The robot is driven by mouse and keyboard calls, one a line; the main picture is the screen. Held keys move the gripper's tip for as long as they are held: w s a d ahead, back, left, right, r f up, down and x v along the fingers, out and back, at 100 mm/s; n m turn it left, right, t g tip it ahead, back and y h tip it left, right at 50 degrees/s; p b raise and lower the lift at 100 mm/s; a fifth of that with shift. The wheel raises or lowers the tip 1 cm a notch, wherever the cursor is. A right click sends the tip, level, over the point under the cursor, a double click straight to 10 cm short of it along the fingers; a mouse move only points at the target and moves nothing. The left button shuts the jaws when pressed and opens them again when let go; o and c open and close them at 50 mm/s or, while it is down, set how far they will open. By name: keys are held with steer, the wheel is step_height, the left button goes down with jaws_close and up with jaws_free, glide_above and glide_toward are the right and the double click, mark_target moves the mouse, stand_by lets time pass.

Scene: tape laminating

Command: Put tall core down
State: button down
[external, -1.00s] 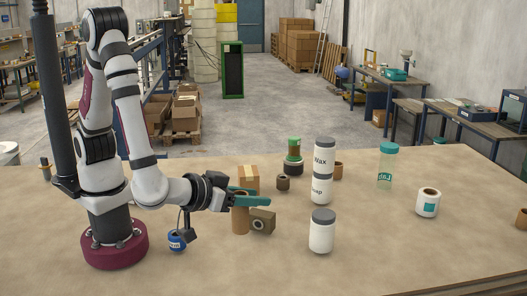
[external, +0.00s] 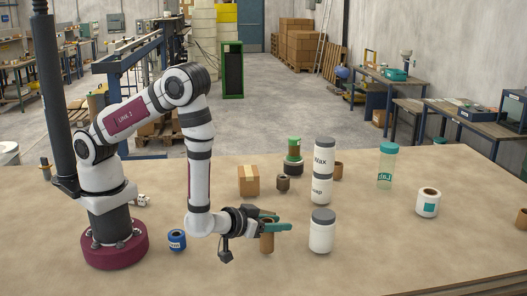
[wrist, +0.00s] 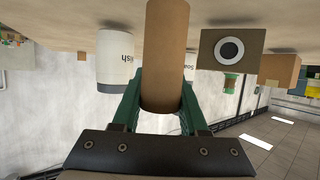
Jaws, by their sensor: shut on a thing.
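The tall core (external: 267,242) is a plain brown cardboard tube, upright in my gripper (external: 276,223). The teal fingers are shut around it near its upper part. Its lower end is at or very near the tabletop; I cannot tell whether it touches. In the wrist view, which shows the scene upside down, the tall core (wrist: 164,55) stands between the fingers (wrist: 160,105), its far end running out of the top edge.
A white grey-lidded jar (external: 321,234) stands close right of the core. A brown box with a ring (wrist: 229,50) shows beside it in the wrist view. A blue tape roll (external: 177,240) lies left; a cardboard box (external: 248,180) is behind. The front right table is clear.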

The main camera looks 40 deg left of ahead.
steer(key=shift+c, duration=2.2)
jaws_free()
steer(key=shift+f, duration=0.1)
steer(key=shift+r, duration=0.2)
steer(key=v, duration=1.2)
steer(key=shift+f, duration=0.15)
